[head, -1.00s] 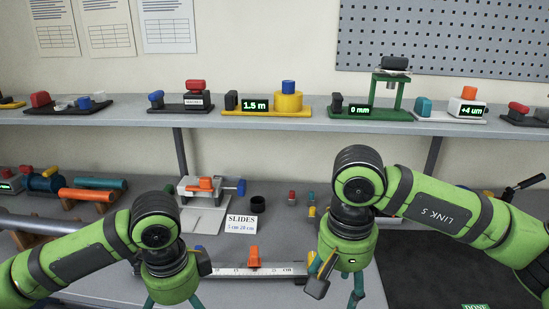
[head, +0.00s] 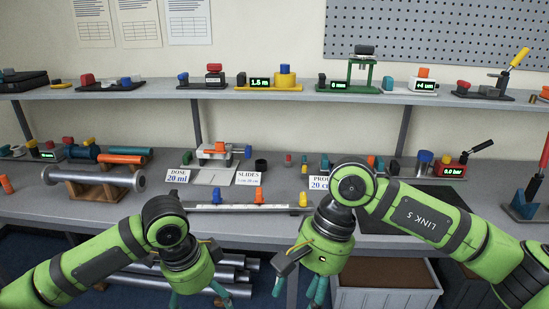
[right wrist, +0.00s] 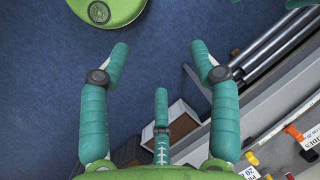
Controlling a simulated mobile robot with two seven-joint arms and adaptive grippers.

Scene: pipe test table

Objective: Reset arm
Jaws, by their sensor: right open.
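My right gripper (head: 308,290) hangs low in front of the table's front edge in the head view. The right wrist view shows its teal fingers (right wrist: 158,47) spread open with nothing between them, above blue floor. My left gripper (head: 199,294) hangs at the lower left, also in front of the table edge. Its teal fingers are partly cut off by the picture's bottom, so their opening is unclear. No object shows in either gripper.
The grey table (head: 120,215) carries a metal pipe (head: 95,180) on wooden cradles, a ruler rail (head: 245,208) and a slide clamp (head: 215,155). A shelf (head: 225,92) of instruments runs behind. Pipes (head: 235,275) and a crate (head: 388,300) are below the table.

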